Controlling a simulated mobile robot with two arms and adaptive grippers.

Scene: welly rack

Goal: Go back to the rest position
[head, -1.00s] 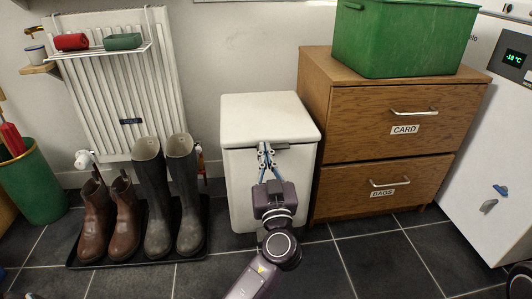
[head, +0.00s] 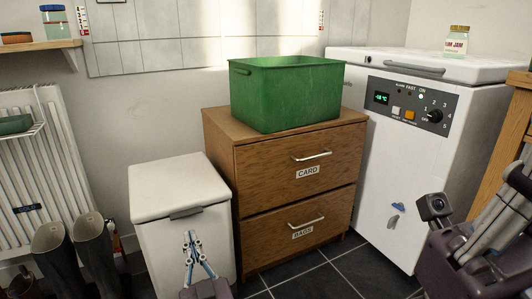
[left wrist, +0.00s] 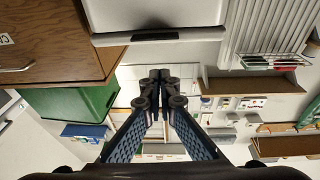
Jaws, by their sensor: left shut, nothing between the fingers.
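My left gripper (head: 190,240) points up at the bottom of the head view, in front of the white lidded bin (head: 180,188). Its blue-sided fingers are together with nothing between them. In the left wrist view the left gripper (left wrist: 160,78) also shows shut and empty, with the bin's dark handle (left wrist: 150,37) beyond and above it. Parts of my right arm show at the right edge of the head view, but I cannot see its fingers.
A wooden cabinet (head: 250,160) marked CARD and BAGS carries a green crate (head: 290,100). A white freezer (head: 385,180) with a jam jar (head: 457,42) on top stands right. Dark boots (head: 55,255) stand by the radiator (head: 30,165) at left. Some tiled floor (head: 320,280) is clear.

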